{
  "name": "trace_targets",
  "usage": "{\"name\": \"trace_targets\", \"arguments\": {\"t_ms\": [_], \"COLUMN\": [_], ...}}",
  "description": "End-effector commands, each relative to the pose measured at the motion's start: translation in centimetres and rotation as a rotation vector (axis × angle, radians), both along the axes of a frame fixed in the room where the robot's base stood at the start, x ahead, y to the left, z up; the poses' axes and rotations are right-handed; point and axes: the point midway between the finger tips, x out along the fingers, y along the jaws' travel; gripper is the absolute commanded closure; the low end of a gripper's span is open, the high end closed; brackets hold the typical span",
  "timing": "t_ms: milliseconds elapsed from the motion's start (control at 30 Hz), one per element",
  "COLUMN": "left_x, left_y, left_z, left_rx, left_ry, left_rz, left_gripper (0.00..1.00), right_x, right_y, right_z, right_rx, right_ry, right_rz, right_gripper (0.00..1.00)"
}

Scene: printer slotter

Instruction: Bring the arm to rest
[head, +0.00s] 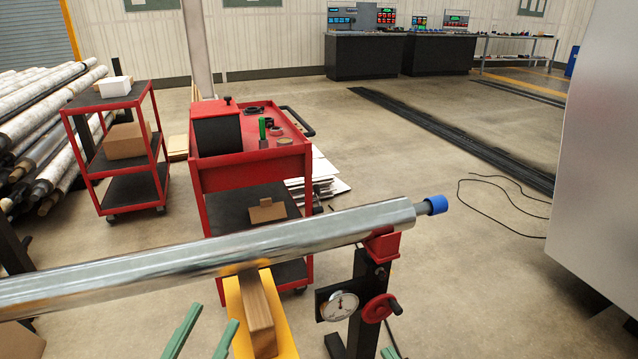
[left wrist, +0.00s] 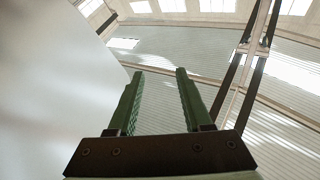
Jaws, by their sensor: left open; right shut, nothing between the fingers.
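My left gripper (head: 214,313) shows at the bottom left of the head view, its two green fingers spread apart with nothing between them. In the left wrist view the same gripper (left wrist: 159,72) points up toward the walls and ceiling, open and empty. My right gripper (head: 390,352) shows only as a bit of green at the bottom edge of the head view, with nothing seen held in it. The long shiny metal roller (head: 200,252) lies across the head view, beyond both grippers and apart from them.
The roller rests near its blue-capped end on a red cradle (head: 382,246) atop a black stand with a dial and red handwheel (head: 377,308). A yellow support with a wooden block (head: 259,312) stands under its middle. A red cart (head: 250,168) stands behind. A grey panel (head: 604,150) fills the right.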

Motion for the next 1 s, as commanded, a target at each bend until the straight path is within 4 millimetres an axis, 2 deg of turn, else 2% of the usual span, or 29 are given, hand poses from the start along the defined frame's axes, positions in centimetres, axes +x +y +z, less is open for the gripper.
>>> {"name": "trace_targets", "arguments": {"t_ms": [33,200,467,500,767,1000], "left_x": [0.5,1.3,1.6,1.6,1.2,-0.6], "left_y": [0.1,0.4,0.8,0.8,1.4,2.1], "left_z": [-1.6,-5.9,-11.1,-10.8,-11.2,-11.8], "left_rx": [-0.001,0.001,0.004,0.004,0.006,0.007], "left_ry": [0.057,0.213,0.397,0.418,0.573,0.784], "left_rz": [0.010,0.035,0.060,0.063,0.088,0.119], "left_gripper": [0.50,0.50,0.50,0.50,0.50,0.50], "right_x": [-1.2,-3.8,-6.8,-6.9,-7.2,-9.0], "right_y": [0.3,0.4,-0.6,-0.7,-1.2,-1.9], "right_z": [1.4,5.1,9.9,10.6,9.9,9.2], "right_rx": [-0.004,-0.038,-0.088,-0.094,-0.101,-0.111], "right_ry": [-0.006,-0.027,-0.048,-0.034,0.128,0.340], "right_rz": [-0.007,-0.036,-0.090,-0.095,-0.109,-0.131], "right_gripper": [1.00,1.00,1.00,1.00,1.00,1.00]}}
